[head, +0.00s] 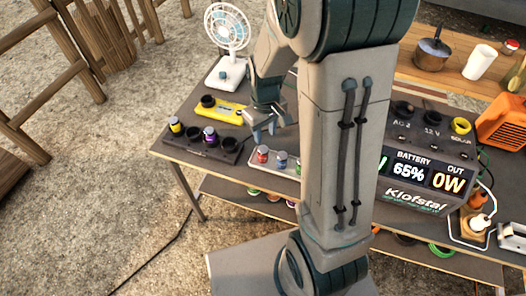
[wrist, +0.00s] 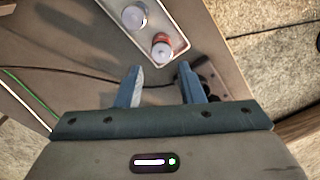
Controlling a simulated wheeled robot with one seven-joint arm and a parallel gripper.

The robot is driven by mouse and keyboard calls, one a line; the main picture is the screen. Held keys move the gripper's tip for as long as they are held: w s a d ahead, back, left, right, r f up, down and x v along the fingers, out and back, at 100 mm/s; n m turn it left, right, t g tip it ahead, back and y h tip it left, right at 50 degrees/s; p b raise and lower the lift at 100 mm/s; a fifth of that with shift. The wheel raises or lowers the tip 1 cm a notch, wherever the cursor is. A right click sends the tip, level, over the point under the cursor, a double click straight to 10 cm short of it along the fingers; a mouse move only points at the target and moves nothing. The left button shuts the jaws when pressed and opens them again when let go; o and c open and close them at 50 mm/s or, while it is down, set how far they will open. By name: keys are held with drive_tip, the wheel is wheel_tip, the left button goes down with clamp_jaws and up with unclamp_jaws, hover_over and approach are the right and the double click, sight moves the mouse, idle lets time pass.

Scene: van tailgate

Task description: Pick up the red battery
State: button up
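The red battery (head: 262,154) stands upright at the left end of a pale tray (head: 254,165) on the table. It also shows in the wrist view (wrist: 161,48), in the tray's near corner, with its silver top towards the camera. A blue battery (head: 281,159) stands beside it in the tray; a silver-topped cell (wrist: 134,17) neighbours the red one in the wrist view. My gripper (wrist: 160,70) is open and empty, its two fingers apart just short of the red battery. In the head view my gripper (head: 263,134) hangs above and behind the tray. My arm hides the tray's right part.
A black holder (head: 222,155) with a yellow-topped and a purple battery (head: 210,136) stands left of the tray. A yellow device (head: 222,110) and a white fan (head: 228,38) are behind. A power station (head: 410,180) fills the right. A dark cable (wrist: 75,72) crosses the tabletop.

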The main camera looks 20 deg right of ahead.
sight(263, 148)
wheel_tip(263, 148, down, 6)
drive_tip(key=shift+w+a+f, duration=0.1)
drive_tip(key=shift+w+f, duration=0.05)
drive_tip(key=shift+f, duration=1.2)
drive_tip(key=shift+w+a+f, duration=0.1)
drive_tip(key=shift+f, duration=1.2)
drive_tip(key=c, duration=0.7)
